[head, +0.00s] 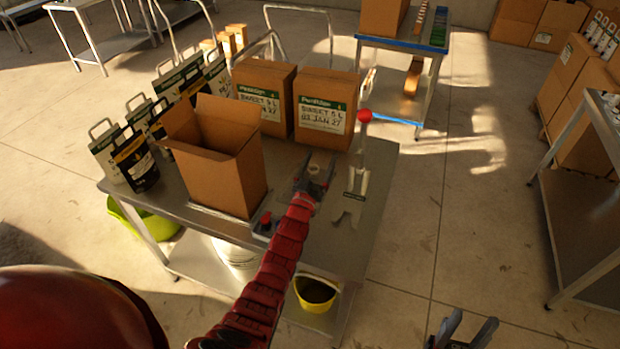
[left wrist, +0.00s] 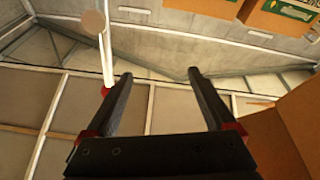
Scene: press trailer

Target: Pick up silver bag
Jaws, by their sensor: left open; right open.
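Several pale bags with handles and green labels stand at the left of the metal table; the front one (head: 106,156) looks whitish to silver. A black bag (head: 135,160) stands just right of it. I cannot tell for sure which is the silver bag. My left gripper (head: 314,174) is over the table's middle, right of the open carton and well away from the bags. In the left wrist view its fingers (left wrist: 160,85) are apart with nothing gripped. My right gripper (head: 462,330) is open and empty at the lower right, off the table.
An open carton (head: 212,185) stands between the bags and my left gripper; its side shows in the left wrist view (left wrist: 300,115). Two closed labelled cartons (head: 325,108) stand behind. A red-knobbed upright (head: 364,116) stands right of them. The table's right part (head: 375,185) is mostly bare.

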